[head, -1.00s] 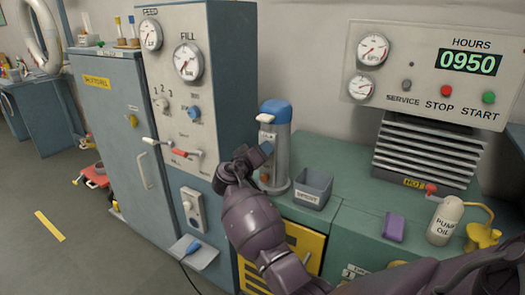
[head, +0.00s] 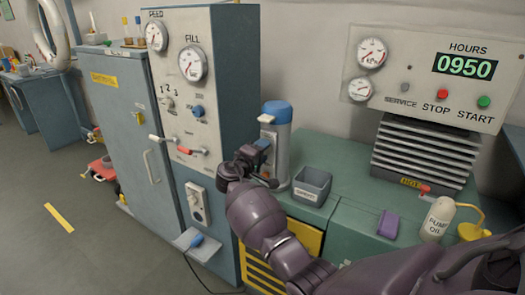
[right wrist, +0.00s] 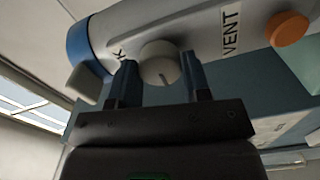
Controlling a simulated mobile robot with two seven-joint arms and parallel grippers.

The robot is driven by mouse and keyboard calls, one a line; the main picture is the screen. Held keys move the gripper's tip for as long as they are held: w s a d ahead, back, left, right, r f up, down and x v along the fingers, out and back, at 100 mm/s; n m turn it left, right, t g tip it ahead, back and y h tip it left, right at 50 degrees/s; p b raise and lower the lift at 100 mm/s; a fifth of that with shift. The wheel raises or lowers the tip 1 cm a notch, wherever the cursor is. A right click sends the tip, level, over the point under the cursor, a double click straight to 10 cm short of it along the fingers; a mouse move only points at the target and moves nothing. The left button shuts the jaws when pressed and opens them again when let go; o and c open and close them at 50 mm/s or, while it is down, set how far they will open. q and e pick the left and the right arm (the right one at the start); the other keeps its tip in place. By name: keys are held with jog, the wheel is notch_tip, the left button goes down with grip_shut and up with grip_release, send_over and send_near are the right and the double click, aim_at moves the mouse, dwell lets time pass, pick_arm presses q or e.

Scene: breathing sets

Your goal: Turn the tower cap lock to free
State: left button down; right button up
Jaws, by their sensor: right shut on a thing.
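The tower (head: 283,138) is a grey-white cylinder with a blue cap (head: 277,108), upright at the left end of the green bench. In the right wrist view its body (right wrist: 205,32) carries a round cream knob (right wrist: 158,60) near a partly hidden label ending in K. A mark on the knob points down in that picture. A grey tab (right wrist: 84,82) sits by the blue cap. My right gripper (head: 264,147) is at the tower's front; in the wrist view its fingers (right wrist: 162,82) are shut on the round knob. My left gripper is out of view.
An orange knob (right wrist: 287,28) sits past the VENT label. A grey bin (head: 311,187) stands right of the tower, a purple block (head: 388,223) and a pump oil bottle (head: 437,218) further right. The tall gauge panel (head: 190,110) rises close on the left.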

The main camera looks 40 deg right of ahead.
dwell(0.4)
jog(key=o, duration=0.9)
jog(key=shift+a, duration=0.1)
jog(key=v, duration=1)
jog(key=shift+s+a, duration=0.1)
jog(key=shift+a, duration=0.2)
